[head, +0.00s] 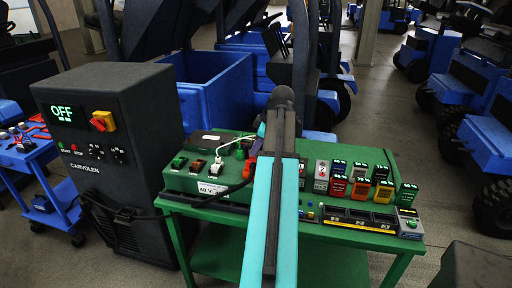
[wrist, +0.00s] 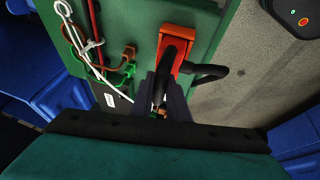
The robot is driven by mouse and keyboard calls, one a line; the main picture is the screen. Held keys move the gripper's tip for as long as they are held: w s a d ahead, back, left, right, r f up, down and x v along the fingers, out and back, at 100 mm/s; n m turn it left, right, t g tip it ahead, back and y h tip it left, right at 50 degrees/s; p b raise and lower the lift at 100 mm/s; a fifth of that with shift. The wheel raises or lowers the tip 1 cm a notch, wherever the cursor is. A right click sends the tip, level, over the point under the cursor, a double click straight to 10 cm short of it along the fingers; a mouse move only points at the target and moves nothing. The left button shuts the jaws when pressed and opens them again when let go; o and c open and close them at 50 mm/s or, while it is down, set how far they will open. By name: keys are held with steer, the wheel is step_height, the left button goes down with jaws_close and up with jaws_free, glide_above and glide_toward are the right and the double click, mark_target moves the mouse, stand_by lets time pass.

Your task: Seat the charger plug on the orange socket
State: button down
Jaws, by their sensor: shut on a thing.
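The charger plug (wrist: 178,42) is an orange-red block with thick black cable, at the top middle of the wrist view. My gripper (wrist: 164,82) is shut on it, with the dark fingers close around its cable end. In the head view the red plug (head: 250,166) shows just left of my teal arm, which hides most of the gripper. An orange-brown socket (head: 197,165) sits on the green bench's panel, between a green socket (head: 179,162) and a white plug (head: 216,167). The plug appears apart from this socket. Its exact height cannot be told.
The green bench (head: 345,150) carries several coloured blocks (head: 360,187) and a black tray (head: 360,218) on the right. A dark charger cabinet (head: 120,150) stands at the left. White and black cables cross the panel. Blue vehicles stand behind.

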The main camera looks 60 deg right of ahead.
steer(key=shift+f+b, duration=0.45)
steer(key=shift+f, duration=0.55)
stand_by(0.9)
steer(key=c, duration=1.6)
jaws_free()
steer(key=shift+c, duration=0.2)
steer(key=shift+s+r, duration=0.1)
steer(key=b+v, duration=0.2)
steer(key=v, duration=1.1)
steer(key=shift+r+b, duration=0.25)
steer(key=shift+b, duration=0.1)
steer(key=shift+s+a, duration=0.1)
